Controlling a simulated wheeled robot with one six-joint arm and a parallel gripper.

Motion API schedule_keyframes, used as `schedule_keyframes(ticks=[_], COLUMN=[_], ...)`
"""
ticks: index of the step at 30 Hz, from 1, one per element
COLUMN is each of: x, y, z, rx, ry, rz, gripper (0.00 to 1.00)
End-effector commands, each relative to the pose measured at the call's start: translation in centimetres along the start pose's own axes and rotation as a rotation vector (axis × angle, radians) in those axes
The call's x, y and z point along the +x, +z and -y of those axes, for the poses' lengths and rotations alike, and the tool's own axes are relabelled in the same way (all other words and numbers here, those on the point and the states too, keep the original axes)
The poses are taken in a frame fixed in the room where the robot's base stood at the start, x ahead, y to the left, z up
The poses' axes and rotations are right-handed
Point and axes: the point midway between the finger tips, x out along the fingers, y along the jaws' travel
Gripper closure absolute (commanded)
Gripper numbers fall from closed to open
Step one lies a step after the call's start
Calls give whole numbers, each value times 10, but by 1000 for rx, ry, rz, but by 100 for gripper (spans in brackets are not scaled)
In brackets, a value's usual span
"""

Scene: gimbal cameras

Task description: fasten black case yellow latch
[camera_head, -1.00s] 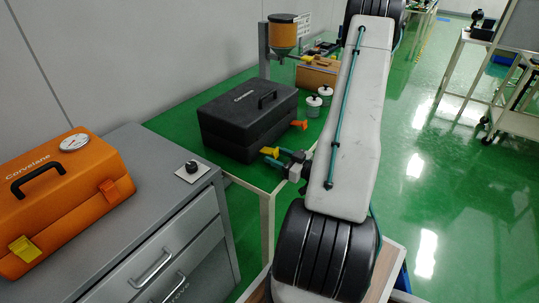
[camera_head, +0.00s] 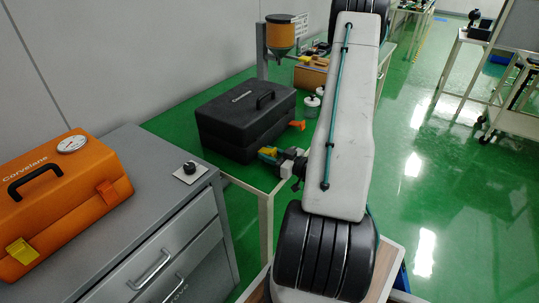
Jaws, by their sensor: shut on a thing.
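The black case (camera_head: 235,124) sits closed on the green tabletop, with its handle on top. The latch's exact angle is too small to tell. An orange latch (camera_head: 298,125) sticks out from the same side, farther right, clear of my gripper.
An orange case (camera_head: 60,210) stands on the grey drawer cabinet (camera_head: 150,215) at left, beside a black knob (camera_head: 190,168). Small jars (camera_head: 312,104) and a hopper (camera_head: 281,36) stand behind the black case.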

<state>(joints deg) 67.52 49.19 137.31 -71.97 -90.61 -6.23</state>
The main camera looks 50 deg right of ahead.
Motion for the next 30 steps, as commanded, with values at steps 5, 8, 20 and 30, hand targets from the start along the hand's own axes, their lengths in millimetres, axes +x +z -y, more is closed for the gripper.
schedule_keyframes(ticks=[5, 8, 20, 30], x=[0, 0, 3, 9], y=[-4, -8, -22, -31], z=[0, 0, 1, 1], rx=[-2, -4, -7, -7], ry=[0, 1, -1, -2], rz=[76, 145, 511, 809], gripper=[92, 92, 92, 92])
